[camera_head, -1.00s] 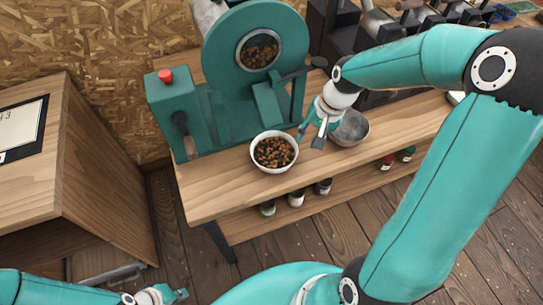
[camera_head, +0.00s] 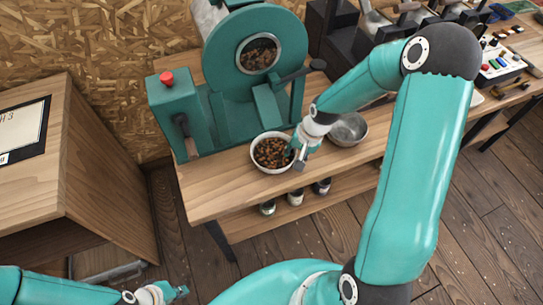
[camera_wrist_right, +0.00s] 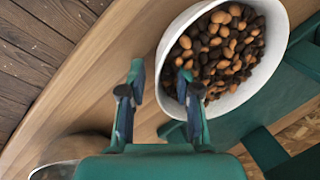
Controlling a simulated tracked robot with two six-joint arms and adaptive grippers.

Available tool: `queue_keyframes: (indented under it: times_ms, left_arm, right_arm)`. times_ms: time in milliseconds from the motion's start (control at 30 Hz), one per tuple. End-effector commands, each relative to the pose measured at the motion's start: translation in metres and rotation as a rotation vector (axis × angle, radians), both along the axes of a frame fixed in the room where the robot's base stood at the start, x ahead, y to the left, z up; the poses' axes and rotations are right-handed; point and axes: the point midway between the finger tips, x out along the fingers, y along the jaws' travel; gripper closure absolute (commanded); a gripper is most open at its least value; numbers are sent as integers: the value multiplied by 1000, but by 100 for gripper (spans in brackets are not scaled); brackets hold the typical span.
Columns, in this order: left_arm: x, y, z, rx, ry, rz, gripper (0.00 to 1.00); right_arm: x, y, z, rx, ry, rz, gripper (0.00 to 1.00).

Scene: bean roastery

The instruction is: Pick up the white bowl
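The white bowl (camera_head: 257,163), full of brown beans, stands upright on the wooden bench in front of the green roaster. It also shows in the right wrist view (camera_wrist_right: 277,72). My right gripper (camera_head: 295,156) is at the bowl's right edge and hides part of it. In the right wrist view my right gripper (camera_wrist_right: 161,74) is open, with one finger outside the rim and the other overlapping the bowl's inside. I cannot tell whether either finger touches the bowl. My left gripper (camera_head: 176,292) is low at the bottom left, far from the bowl; its opening is unclear.
A metal bowl (camera_head: 348,130) stands just right of the white bowl, partly behind my right arm. The green roaster (camera_head: 222,90) with a red button stands close behind. Jars (camera_head: 295,197) sit on the shelf below. A wooden cabinet (camera_head: 100,170) is at the left.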

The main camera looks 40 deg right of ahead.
Motion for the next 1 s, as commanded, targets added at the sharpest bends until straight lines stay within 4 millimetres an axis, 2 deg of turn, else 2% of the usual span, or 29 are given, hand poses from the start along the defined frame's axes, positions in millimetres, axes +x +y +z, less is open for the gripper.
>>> queue_keyframes:
  times_ms: [100, 300, 833, 1000]
  left_arm:
    - [0, 0, 0, 0, 0, 0, 100]
    - [0, 0, 0, 0, 0, 0, 100]
    - [0, 0, -1, 0, 0, 0, 100]
    - [0, 0, -3, 0, 0, 0, 100]
  right_arm:
    - [0, 0, 0, 0, 0, 0, 69]
    - [0, 0, 0, 0, 0, 1, 100]
    - [1, 0, 2, -1, -2, 0, 100]
    - [1, 0, 8, -2, -3, 1, 100]
